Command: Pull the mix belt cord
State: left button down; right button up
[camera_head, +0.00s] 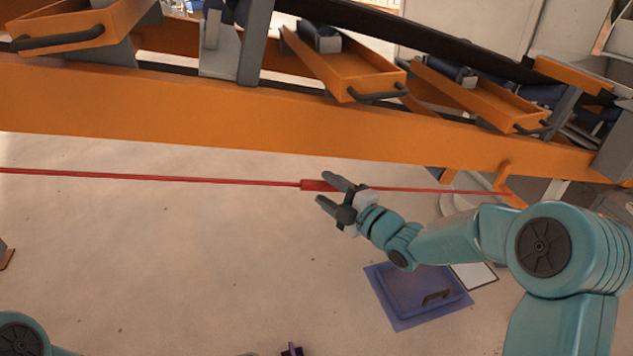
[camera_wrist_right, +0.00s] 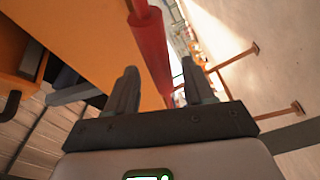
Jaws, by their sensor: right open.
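The red mix belt cord (camera_head: 150,178) runs across the head view below the orange conveyor frame. A thicker red sleeve (camera_head: 312,185) sits on it near the middle. My right gripper (camera_head: 324,188) is open at the sleeve's right part. In the right wrist view the thick red sleeve (camera_wrist_right: 151,48) shows beyond and between the two fingers of my right gripper (camera_wrist_right: 158,82). I cannot tell whether the fingers touch it. Of my left arm only a teal part shows at the bottom left of the head view; its gripper is out of view.
The orange conveyor beam (camera_head: 200,110) runs just above the cord, with orange trays (camera_head: 350,75) with dark handles over it. A blue bin (camera_head: 420,288) lies on the floor below my right arm. An orange bracket (camera_head: 504,180) stands near the cord's right end.

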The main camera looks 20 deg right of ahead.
jog(key=shift+x, duration=2.2)
grip_shut()
jog(key=s+b, duration=0.3)
jog(key=shift+s, duration=0.4)
grip_release()
